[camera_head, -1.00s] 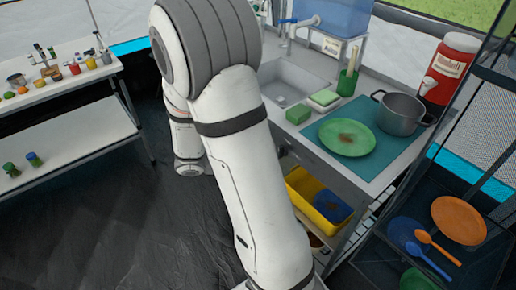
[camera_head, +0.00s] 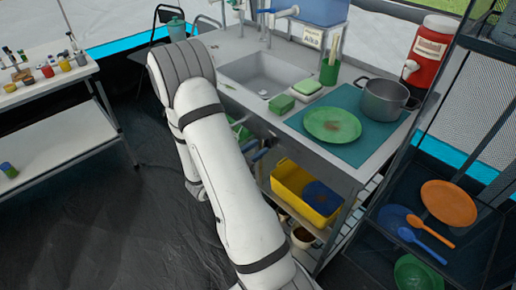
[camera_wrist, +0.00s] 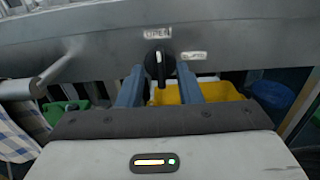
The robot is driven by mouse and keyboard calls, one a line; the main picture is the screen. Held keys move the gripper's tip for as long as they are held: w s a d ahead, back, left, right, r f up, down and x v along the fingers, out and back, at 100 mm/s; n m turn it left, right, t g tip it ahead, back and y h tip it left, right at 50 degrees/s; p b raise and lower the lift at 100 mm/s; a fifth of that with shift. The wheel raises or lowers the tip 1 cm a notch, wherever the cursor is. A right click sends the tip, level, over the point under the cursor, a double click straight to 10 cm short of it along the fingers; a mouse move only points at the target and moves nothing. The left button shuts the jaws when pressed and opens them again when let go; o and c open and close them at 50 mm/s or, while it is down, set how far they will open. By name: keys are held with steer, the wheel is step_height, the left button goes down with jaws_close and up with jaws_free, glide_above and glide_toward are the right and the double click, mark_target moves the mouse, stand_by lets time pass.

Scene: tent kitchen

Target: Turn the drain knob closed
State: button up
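The drain knob (camera_wrist: 158,62) is a dark round knob with an upright bar, on the grey front panel (camera_wrist: 90,45) of the sink unit in the wrist view. A label reading OPEN (camera_wrist: 157,32) is above it. A second label (camera_wrist: 194,55), too blurred to read, is at its right. The knob's bar stands about vertical, in line with the OPEN label. My gripper (camera_wrist: 160,70) is open, with one blue finger on each side of the knob. I cannot tell whether either finger touches it. In the head view my arm hides the knob.
The sink basin (camera_head: 262,78) is above the panel. A green plate (camera_head: 332,124) and a pot (camera_head: 387,99) stand on the counter. A yellow bin (camera_head: 290,181) is on the shelf below. A grey bar (camera_wrist: 52,73) juts out left of the knob.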

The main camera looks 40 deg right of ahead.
steer(key=shift+d, duration=0.85)
steer(key=shift+c, duration=0.3)
jaws_close()
steer(key=shift+a, duration=0.1)
